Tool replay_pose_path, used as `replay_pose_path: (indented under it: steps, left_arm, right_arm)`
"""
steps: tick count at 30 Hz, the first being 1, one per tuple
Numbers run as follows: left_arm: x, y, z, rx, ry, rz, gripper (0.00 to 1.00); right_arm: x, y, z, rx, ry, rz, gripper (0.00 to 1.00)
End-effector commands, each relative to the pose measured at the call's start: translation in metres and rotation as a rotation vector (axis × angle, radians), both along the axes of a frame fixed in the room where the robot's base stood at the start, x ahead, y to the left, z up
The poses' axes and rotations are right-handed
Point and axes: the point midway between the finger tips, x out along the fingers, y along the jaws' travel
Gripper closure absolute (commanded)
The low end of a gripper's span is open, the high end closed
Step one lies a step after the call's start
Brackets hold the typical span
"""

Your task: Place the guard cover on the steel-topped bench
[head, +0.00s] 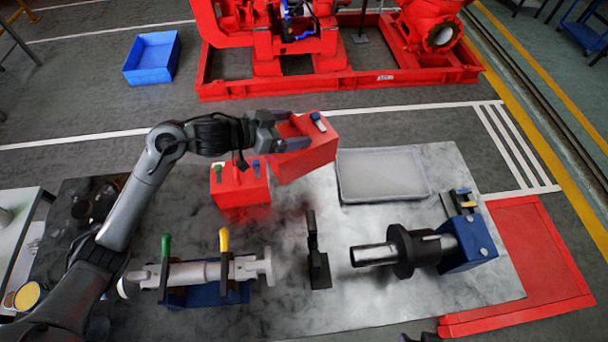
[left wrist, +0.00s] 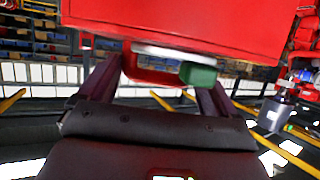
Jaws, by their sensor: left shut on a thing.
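The guard cover (head: 318,154) is a red, box-like piece near the far edge of the bench in the head view. My left gripper (head: 288,131) is shut on it from the left. In the left wrist view the red cover (left wrist: 200,28) fills the top, with a red loop between my fingers (left wrist: 158,76) and a green knob beside it. The steel-topped bench (head: 370,305) has a shiny, mottled grey top. I cannot tell whether the cover touches the bench. My right gripper does not show clearly.
A smaller red block (head: 240,192) stands beside the cover. A grey tray (head: 383,198) lies right of it. A clamped pipe (head: 200,273), a black bracket (head: 318,268) and a flanged shaft (head: 404,252) occupy the front. The red pumpset frame (head: 340,85) stands behind. Bare steel shows between these.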

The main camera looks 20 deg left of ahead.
Motion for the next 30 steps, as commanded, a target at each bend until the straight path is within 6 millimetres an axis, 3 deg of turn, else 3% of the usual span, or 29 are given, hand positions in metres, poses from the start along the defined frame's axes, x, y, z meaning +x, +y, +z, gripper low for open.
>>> replay_pose_path:
  steps: [15, 30]
  left_arm:
    - [0.001, 0.0, -0.106, -0.004, -0.001, 0.002, 0.93]
    - [0.001, 0.0, -0.141, -0.002, -0.002, 0.001, 0.93]
  right_arm:
    - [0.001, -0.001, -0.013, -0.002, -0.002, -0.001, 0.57]
    - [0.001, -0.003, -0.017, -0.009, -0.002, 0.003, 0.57]
